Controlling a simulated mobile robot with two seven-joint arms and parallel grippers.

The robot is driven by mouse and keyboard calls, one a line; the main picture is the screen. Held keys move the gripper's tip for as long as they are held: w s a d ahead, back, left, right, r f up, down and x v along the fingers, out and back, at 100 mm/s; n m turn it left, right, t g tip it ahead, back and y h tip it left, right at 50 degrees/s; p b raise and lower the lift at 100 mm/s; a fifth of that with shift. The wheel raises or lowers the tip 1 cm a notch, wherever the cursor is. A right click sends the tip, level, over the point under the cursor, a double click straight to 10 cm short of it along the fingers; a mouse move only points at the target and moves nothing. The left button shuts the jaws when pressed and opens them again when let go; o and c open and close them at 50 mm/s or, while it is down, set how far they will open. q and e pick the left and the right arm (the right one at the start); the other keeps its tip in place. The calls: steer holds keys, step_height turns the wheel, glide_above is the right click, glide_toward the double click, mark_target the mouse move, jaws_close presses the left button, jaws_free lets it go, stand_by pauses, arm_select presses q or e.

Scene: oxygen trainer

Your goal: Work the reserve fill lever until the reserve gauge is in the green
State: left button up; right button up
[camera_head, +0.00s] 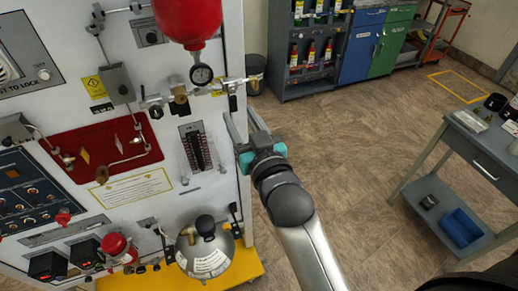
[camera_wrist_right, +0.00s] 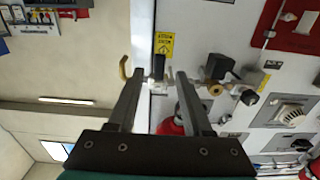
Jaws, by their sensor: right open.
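My right gripper (camera_head: 240,122) is open and empty beside the right edge of the white panel (camera_head: 130,215). In the right wrist view its two fingers (camera_wrist_right: 160,98) stand apart, reaching toward a pipe fitting (camera_wrist_right: 212,88). A thin bar with a dark grip (camera_head: 232,101) sits at the panel edge, just above the fingers; it may be the reserve fill lever, but its label is unreadable. A round black gauge (camera_head: 202,74) hangs under a red tank (camera_head: 188,18). Its needle and any green band are too small to read. My left gripper is out of view.
A yellow tag (camera_wrist_right: 164,42) is beside the fitting. A silver cylinder (camera_head: 205,258) stands low on a yellow base (camera_head: 240,270). A grey table (camera_head: 480,150) stands to the right. The floor between is clear.

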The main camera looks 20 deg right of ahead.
steer(key=s+b, duration=0.1)
steer(key=s, duration=0.9)
steer(key=shift+d, duration=0.15)
stand_by(1.1)
steer(key=s+a+f+n+g+b, duration=0.1)
steer(key=s+f+g+b, duration=0.15)
steer(key=f, duration=1.15)
steer(key=s+a+f+g+y+b, duration=0.1)
steer(key=f+g+b, duration=0.2)
steer(key=f, duration=1)
steer(key=s+a+f+n+g+b, duration=0.1)
steer(key=a+f+g+b, duration=0.1)
steer(key=f, duration=1.2)
steer(key=s+d+f+g+b, duration=0.2)
steer(key=s+f, duration=0.3)
steer(key=f, duration=0.4)
steer(key=s+d+f+g+b, duration=0.1)
steer(key=s+f+g+b, duration=0.15)
steer(key=s+f, duration=0.5)
steer(key=s+d+f+g+h+b, duration=0.1)
steer(key=s+d+f+g+b, duration=0.2)
steer(key=s+f, duration=1)
steer(key=s+d+g, duration=0.1)
steer(key=d+g, duration=0.1)
steer(key=d, duration=0.2)
steer(key=shift+h, duration=0.3)
steer(key=shift+o, duration=0.2)
